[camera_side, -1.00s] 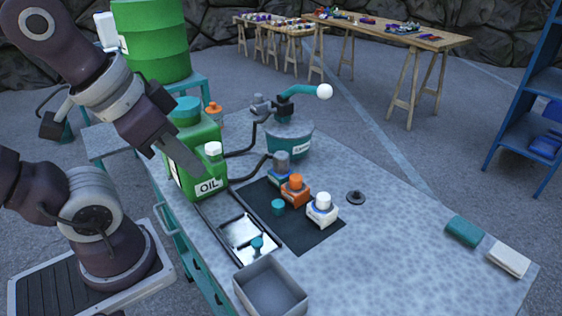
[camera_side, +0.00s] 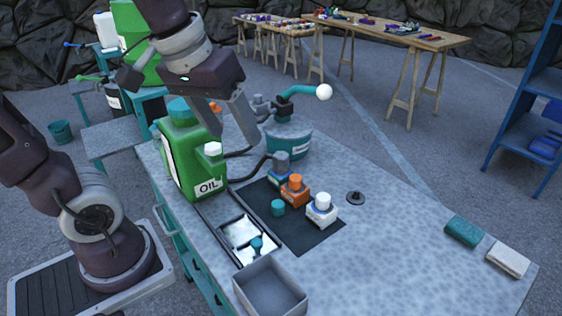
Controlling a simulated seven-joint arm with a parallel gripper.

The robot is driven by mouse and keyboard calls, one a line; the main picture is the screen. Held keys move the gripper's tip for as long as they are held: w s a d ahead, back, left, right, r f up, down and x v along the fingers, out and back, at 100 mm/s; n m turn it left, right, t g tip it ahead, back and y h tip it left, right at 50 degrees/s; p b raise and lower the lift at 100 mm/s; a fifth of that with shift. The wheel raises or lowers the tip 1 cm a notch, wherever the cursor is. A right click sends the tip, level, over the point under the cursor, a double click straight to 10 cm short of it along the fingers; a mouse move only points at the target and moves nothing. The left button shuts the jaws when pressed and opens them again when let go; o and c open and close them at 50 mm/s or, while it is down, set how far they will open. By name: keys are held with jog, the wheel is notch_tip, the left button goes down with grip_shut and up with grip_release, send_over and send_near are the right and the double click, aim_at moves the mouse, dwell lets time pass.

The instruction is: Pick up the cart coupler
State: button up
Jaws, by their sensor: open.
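No part is plainly recognisable as the cart coupler, and I cannot tell which piece it is. A grey block with a blue base (camera_side: 281,168), an orange block (camera_side: 295,188) and a white block (camera_side: 321,208) stand in a row on a black mat (camera_side: 313,237). A small teal piece (camera_side: 278,208) stands on the mat in front of them. Another teal piece (camera_side: 257,245) sits on a shiny metal tray (camera_side: 237,231). A dark round piece (camera_side: 356,198) lies on the bare bench. My gripper (camera_side: 238,136) is open, above the bench beside the oil can, apart from these pieces.
A green oil can (camera_side: 187,158) stands left of my gripper. An open grey box (camera_side: 270,288) is at the front edge. Teal and white pads (camera_side: 464,231) lie at right. The right bench is mostly clear.

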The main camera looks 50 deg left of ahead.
jog(key=w+a+f+n+g, duration=0.1)
jog(key=w+a+f+n, duration=0.15)
jog(key=w, duration=0.35)
jog(key=w+a+f+n+g, duration=0.1)
jog(key=w+a+n, duration=0.25)
jog(key=w, duration=0.25)
jog(key=n+g, duration=0.2)
jog(key=n, duration=0.6)
send_over(282, 155)
notch_tip(282, 155, down, 14)
jog(key=shift+w+d+r, duration=0.1)
jog(key=shift+r, duration=0.15)
jog(key=f, duration=0.7)
jog(key=shift+s+f, duration=0.2)
jog(key=shift+f, duration=0.15)
jog(key=shift+c, duration=0.4)
grip_shut()
